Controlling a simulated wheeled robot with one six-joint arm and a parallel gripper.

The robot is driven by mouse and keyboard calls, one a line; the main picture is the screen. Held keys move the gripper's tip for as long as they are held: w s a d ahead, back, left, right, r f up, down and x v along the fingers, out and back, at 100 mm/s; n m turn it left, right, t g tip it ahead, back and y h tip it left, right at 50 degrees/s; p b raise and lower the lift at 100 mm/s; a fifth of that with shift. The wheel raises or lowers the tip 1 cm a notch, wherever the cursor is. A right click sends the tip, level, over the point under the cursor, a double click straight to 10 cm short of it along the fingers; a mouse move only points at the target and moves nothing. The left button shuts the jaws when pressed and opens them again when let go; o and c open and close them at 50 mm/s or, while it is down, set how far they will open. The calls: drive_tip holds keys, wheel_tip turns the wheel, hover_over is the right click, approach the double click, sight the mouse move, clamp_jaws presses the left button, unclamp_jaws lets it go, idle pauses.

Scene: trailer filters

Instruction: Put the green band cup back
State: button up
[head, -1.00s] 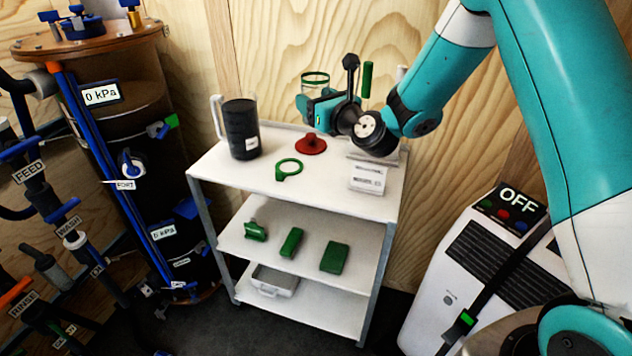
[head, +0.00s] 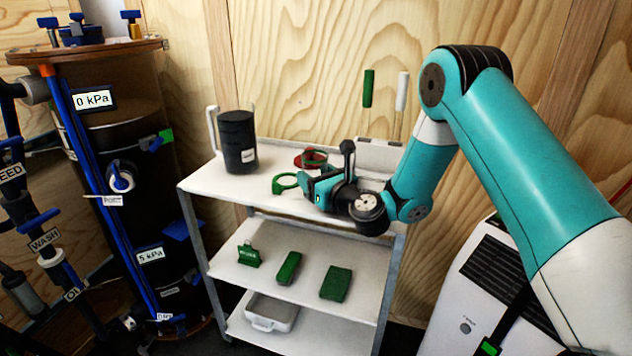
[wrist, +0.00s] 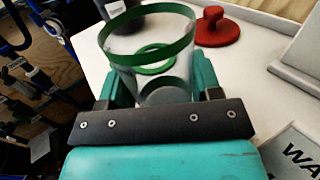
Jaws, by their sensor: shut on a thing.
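The green band cup is a clear cup with a green band round its rim (wrist: 150,35). In the wrist view it stands between the two fingers of my gripper (wrist: 152,80), which is shut on it. A green ring with a tab (head: 285,182) lies on the top shelf to the left of my gripper. It also shows through the clear cup in the wrist view (wrist: 155,57). I cannot tell whether the cup touches the shelf.
A black jug (head: 238,142) stands at the left of the white top shelf (head: 215,185). A red knobbed disc (wrist: 217,28) lies beyond the cup. A rack with a green and a white handle (head: 369,88) stands at the back right. Green items (head: 336,284) lie on the middle shelf.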

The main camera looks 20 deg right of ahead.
drive_tip(key=shift+f, duration=0.1)
drive_tip(key=o, duration=1)
drive_tip(key=shift+o, duration=0.2)
